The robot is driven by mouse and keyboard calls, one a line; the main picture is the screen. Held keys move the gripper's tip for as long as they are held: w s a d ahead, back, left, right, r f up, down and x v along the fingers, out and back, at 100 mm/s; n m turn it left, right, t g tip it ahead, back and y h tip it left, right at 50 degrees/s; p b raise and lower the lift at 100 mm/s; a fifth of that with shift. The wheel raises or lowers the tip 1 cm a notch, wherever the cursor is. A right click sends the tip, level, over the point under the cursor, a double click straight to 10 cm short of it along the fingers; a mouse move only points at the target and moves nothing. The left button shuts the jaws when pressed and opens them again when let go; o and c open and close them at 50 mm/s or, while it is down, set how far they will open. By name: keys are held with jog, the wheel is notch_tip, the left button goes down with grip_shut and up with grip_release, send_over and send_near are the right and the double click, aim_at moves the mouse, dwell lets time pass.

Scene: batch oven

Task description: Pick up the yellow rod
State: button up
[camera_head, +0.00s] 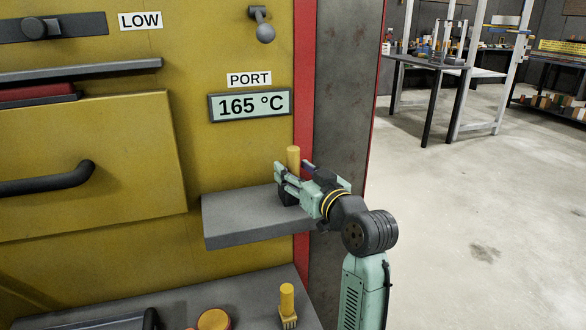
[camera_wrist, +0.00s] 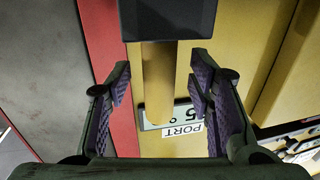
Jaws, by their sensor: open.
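The yellow rod (camera_head: 293,157) stands upright on the grey shelf (camera_head: 236,226) under the PORT display. Its lower end sits in a dark block (camera_head: 287,197), partly hidden by my gripper. My gripper (camera_head: 291,180) is open at the rod. In the wrist view, the rod (camera_wrist: 159,80) hangs upside down from the dark block (camera_wrist: 160,20). There my open gripper (camera_wrist: 159,85) has one finger on each side of the rod, with a visible gap on both sides. The rod looks to be between the fingers; its exact depth is hard to tell.
The yellow oven wall carries a display reading 165 °C (camera_head: 250,105) and a hanging knob (camera_head: 264,32). A dark handle (camera_head: 50,181) is at left. Below, a ledge holds a yellow-handled brush (camera_head: 287,300) and a round yellow thing (camera_head: 214,319). Open floor lies to the right.

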jog(key=shift+w+a, duration=0.3)
jog(key=shift+w, duration=0.35)
jog(key=shift+c, duration=0.4)
grip_shut()
